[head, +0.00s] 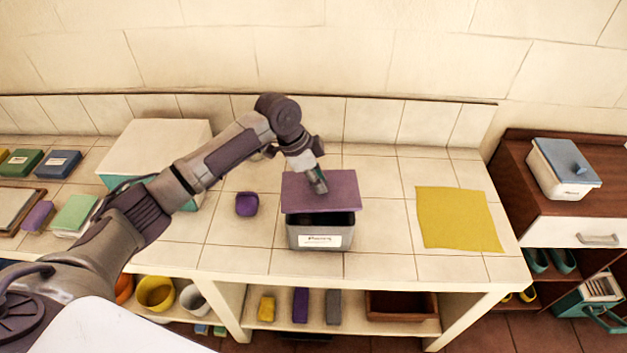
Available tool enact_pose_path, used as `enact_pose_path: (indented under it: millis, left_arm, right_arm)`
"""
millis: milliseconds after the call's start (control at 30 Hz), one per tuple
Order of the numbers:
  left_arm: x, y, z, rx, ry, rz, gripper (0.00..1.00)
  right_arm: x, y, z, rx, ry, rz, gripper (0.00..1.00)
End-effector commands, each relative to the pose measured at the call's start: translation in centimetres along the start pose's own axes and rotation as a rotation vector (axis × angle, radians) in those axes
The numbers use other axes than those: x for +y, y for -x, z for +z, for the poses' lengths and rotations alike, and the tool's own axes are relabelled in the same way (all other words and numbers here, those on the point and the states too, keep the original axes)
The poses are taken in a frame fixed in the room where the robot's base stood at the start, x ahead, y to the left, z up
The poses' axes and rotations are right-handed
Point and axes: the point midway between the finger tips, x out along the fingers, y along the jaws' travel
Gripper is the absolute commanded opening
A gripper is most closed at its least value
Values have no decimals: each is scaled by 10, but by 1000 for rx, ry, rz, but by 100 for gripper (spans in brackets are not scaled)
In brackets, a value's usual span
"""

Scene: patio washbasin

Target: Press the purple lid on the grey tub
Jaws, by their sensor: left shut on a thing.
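The grey tub (318,238) stands on the tiled counter with a white label on its front. The purple lid (342,194) is a flat rectangle over the back part of the tub. A dark strip of the tub's opening shows below the lid's front edge, so the lid is not flush with the rim there. My left gripper (318,184) is shut on the lid near its middle; the fingertips partly hide the grip. I cannot tell whether the lid's back edge touches the tub. My right gripper is not in view.
A yellow cloth (458,218) lies right of the tub. A small purple object (247,204) sits to its left. A white-topped teal box (155,150) stands behind my left arm. A wooden cabinet (540,180) bears a blue-lidded white tub (562,168). Counter in front of the grey tub is clear.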

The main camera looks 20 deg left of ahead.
Motion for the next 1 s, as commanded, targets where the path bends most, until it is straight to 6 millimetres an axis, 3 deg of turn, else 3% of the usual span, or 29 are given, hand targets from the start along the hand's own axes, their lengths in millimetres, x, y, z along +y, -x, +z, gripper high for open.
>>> enact_pose_path:
  millis: [233,767,1000]
  left_arm:
    - [-5,-2,-2,0,-60,24,0]
    - [-5,-42,16,-2,-58,21,0]
    - [-5,-54,20,-1,-58,23,0]
  right_arm:
    - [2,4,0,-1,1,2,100]
    - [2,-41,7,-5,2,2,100]
    - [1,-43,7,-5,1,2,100]
